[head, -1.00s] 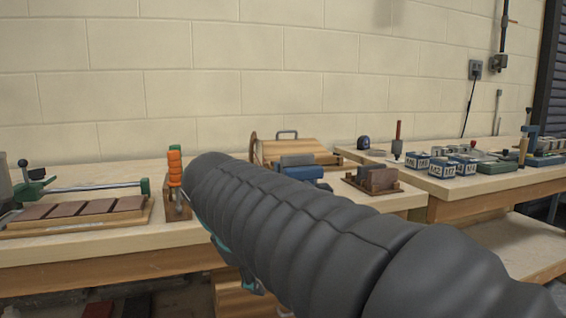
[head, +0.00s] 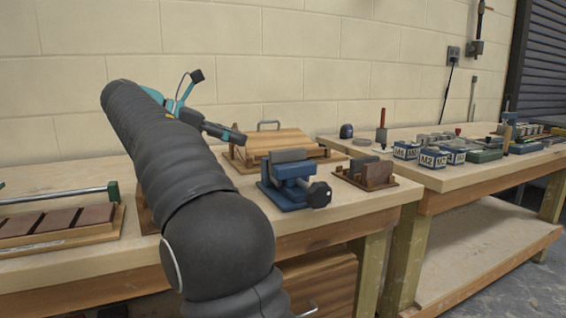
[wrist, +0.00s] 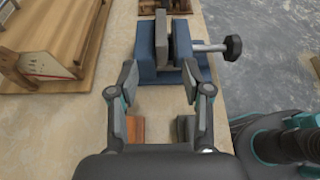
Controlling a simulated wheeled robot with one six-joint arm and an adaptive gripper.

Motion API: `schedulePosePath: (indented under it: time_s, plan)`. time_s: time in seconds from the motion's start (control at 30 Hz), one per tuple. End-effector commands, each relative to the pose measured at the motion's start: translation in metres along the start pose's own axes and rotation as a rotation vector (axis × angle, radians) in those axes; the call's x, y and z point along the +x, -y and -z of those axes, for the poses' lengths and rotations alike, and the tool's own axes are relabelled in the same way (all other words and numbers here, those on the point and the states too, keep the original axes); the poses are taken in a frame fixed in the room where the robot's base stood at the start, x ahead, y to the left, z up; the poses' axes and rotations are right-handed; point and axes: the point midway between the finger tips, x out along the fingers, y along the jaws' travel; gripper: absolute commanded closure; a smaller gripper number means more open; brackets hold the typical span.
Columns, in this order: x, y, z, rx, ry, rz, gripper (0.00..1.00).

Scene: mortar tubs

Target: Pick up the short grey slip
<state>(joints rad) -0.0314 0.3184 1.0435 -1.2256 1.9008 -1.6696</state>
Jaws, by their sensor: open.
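My gripper (wrist: 160,80) is open and empty, with its two fingers apart in the wrist view. In the head view my gripper (head: 238,137) is above the bench, to the left of the blue vise (head: 284,193). The vise (wrist: 146,50) lies just beyond the fingertips in the wrist view. A flat grey piece (wrist: 162,38) stands on edge at its jaws; it also shows in the head view (head: 287,155). Lower in the wrist view, a small grey block (wrist: 185,129) and an orange-brown block (wrist: 135,129) show between the fingers, partly hidden. I cannot tell which grey piece is the short slip.
A wooden rack (head: 352,183) with brown pieces stands right of the vise. A wooden board with a handle (head: 280,143) is behind it. The vise's black knob (wrist: 233,47) sticks out to the right. Labelled tubs (head: 432,158) stand on the right bench.

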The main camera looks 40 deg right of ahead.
Motion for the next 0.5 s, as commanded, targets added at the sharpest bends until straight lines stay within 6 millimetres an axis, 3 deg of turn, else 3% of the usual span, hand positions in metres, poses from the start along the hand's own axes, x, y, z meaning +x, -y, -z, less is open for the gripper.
schedulePosePath:
  time_s: [0.2,0.5]
  plan:
    - [0.044,0.002,0.002,0.002,-0.002,0.004,0.51]
    - [0.068,0.001,0.001,0.001,-0.002,-0.004,0.51]
